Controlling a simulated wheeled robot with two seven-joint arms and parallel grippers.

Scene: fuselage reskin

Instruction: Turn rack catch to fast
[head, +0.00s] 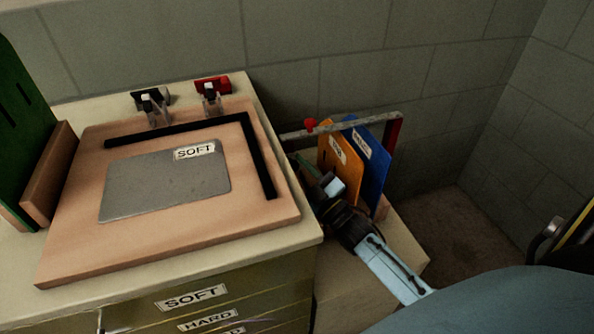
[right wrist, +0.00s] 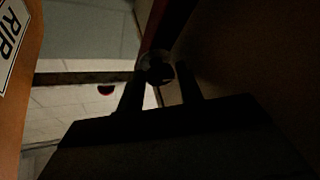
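The rack (head: 380,212) stands right of the bench and holds an orange board (head: 341,166) and a blue board (head: 368,160). A grey bar (head: 350,123) crosses its top, with a red knob (head: 311,125) on the left and a red end piece (head: 394,131) on the right. My right gripper (head: 318,176) is low at the rack's left side. In the right wrist view its two dark fingers (right wrist: 158,88) stand apart, with a round dark knob (right wrist: 156,67) between or just beyond their tips. Contact is unclear in the shadow. My left gripper is out of view.
The bench carries a wooden board (head: 90,250) with a black L-shaped strip (head: 262,165) and a grey sheet (head: 165,185) labelled SOFT. Two small clamps (head: 155,108) stand behind it. Labelled drawers (head: 200,300) are below. A block wall (head: 440,90) closes the back.

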